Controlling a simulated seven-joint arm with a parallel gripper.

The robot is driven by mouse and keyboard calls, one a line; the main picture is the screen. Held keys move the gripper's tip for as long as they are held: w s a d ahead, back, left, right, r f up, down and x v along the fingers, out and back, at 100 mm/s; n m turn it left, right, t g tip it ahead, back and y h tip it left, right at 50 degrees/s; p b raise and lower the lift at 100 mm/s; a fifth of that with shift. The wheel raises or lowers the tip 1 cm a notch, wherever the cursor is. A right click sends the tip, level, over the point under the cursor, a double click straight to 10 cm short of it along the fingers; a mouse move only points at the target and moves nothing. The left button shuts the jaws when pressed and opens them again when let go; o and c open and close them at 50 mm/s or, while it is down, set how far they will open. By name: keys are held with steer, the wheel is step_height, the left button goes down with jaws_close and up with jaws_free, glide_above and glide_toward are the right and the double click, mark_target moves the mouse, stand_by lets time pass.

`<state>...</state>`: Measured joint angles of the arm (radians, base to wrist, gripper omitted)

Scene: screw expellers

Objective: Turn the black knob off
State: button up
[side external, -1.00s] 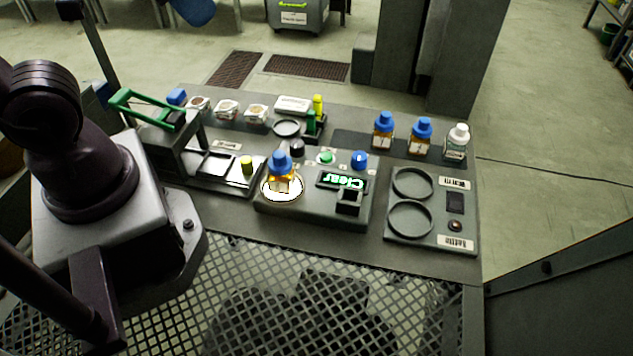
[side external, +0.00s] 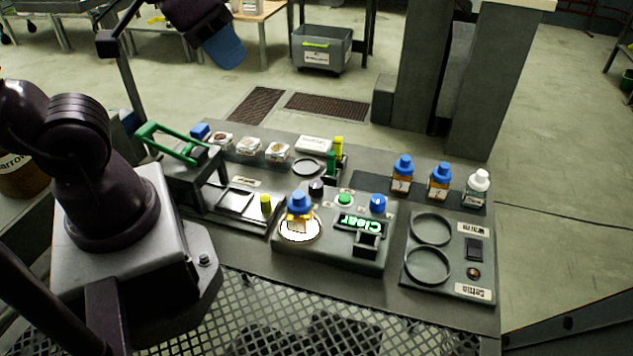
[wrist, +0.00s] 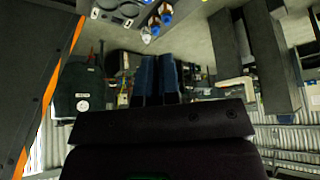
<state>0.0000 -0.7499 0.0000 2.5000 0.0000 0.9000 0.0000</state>
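The black knob (side external: 316,188) stands on the grey console (side external: 330,258), behind the amber bottle with a blue cap (side external: 299,212) and left of a green button (side external: 344,199). The bottle stands on a bright white round plate. A lit "Clear" display (side external: 361,223) is at the console's right. My gripper (side external: 228,55) is high at the top of the side view, well away from the knob, with its blue fingers pointing down. In the wrist view its two fingers (wrist: 158,78) lie side by side with no clear gap and nothing held. I cannot make out the knob there.
A blue knob (side external: 378,203) is on the same console. A green-handled device (side external: 172,143) stands at the left. Blue-capped bottles (side external: 402,174) and a white-capped bottle (side external: 477,188) stand at the back right. A panel with two rings (side external: 432,228) is at the right.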

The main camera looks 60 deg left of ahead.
steer(key=o, duration=0.4)
steer(key=shift+a+f, duration=0.1)
steer(key=shift+f, duration=0.05)
steer(key=shift+c, duration=0.2)
steer(key=o, duration=0.6)
steer(key=shift+w+a+f+g, duration=0.15)
steer(key=shift+w+f+g, duration=0.25)
steer(key=shift+f, duration=0.2)
steer(key=shift+w+a+f+g, duration=0.1)
steer(key=shift+w+f+g, duration=0.2)
steer(key=shift+f+g, duration=0.25)
steer(key=m+g, duration=0.4)
steer(key=m, duration=0.3)
glide_toward(315, 183)
step_height(315, 183, down, 10)
steer(key=shift+s+r, duration=0.1)
steer(key=shift+c, duration=0.3)
steer(key=shift+h, duration=0.3)
steer(key=c, duration=0.9)
